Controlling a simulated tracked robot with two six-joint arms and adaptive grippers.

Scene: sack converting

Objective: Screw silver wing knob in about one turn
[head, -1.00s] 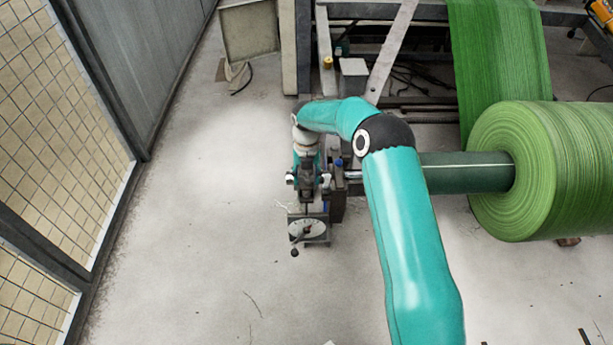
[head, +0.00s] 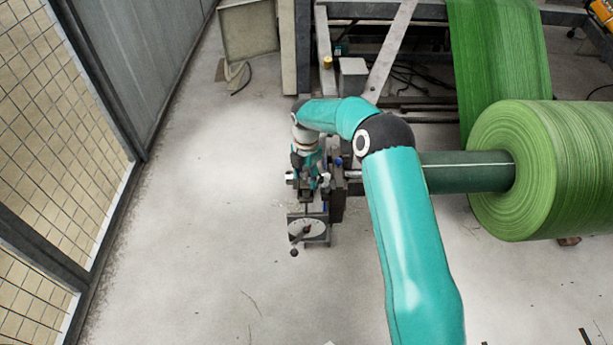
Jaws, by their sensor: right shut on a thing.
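My right gripper (head: 307,181) is at the small machine fitting at the left end of the green roll's shaft. Its jaws point down and are closed on the silver wing knob, which is too small and too covered by the fingers to make out. Just below the gripper in the picture is a pale round dial (head: 306,228) on a grey plate, with a dark ball-ended lever at its lower left. My left gripper is not in view.
A large green roll (head: 545,170) sits on a dark green shaft (head: 465,171) at the right. My right arm crosses in front of the shaft. A machine frame stands behind. A mesh fence (head: 60,110) runs along the left, with clear floor (head: 200,220) between.

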